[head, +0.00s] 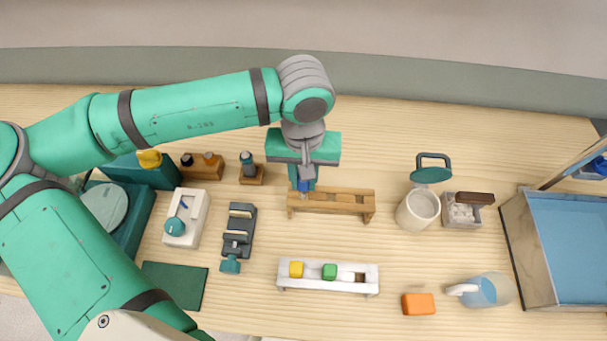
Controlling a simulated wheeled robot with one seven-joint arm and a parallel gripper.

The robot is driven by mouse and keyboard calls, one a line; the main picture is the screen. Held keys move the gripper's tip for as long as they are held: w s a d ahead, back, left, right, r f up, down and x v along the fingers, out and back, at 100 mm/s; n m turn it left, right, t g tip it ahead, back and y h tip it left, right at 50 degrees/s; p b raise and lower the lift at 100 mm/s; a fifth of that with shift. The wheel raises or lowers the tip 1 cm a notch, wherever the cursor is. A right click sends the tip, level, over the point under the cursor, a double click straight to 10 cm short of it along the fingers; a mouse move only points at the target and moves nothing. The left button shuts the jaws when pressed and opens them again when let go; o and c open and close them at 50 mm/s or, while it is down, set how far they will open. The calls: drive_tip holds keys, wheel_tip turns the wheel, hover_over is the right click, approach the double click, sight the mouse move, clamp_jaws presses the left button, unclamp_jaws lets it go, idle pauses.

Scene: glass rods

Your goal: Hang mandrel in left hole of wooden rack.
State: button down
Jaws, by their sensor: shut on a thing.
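The wooden rack (331,207) is a low light-brown stand in the middle of the table, with its openings facing up. My gripper (303,181) is above the rack's left end, pointing down. It is shut on the mandrel (303,187), of which only a small blue part shows below the fingers. The mandrel is at the rack's left hole, but from this high angle I cannot tell whether it is inside the hole or just above it. The gripper hides the rest of the mandrel and part of the left end.
A white rack (328,287) with yellow and green pieces stands in front. A cream cup (418,209) is to the right, beside a small box (462,212). Wooden blocks with upright tools (251,172) stand left of the gripper. Bare table lies between the two racks.

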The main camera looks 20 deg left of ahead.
sight(304, 189)
drive_tip(key=shift+f, duration=2.05)
drive_tip(key=c, duration=1.5)
unclamp_jaws()
drive_tip(key=shift+o, duration=0.2)
wheel_tip(304, 189, up, 11)
drive_tip(key=shift+f, duration=0.1)
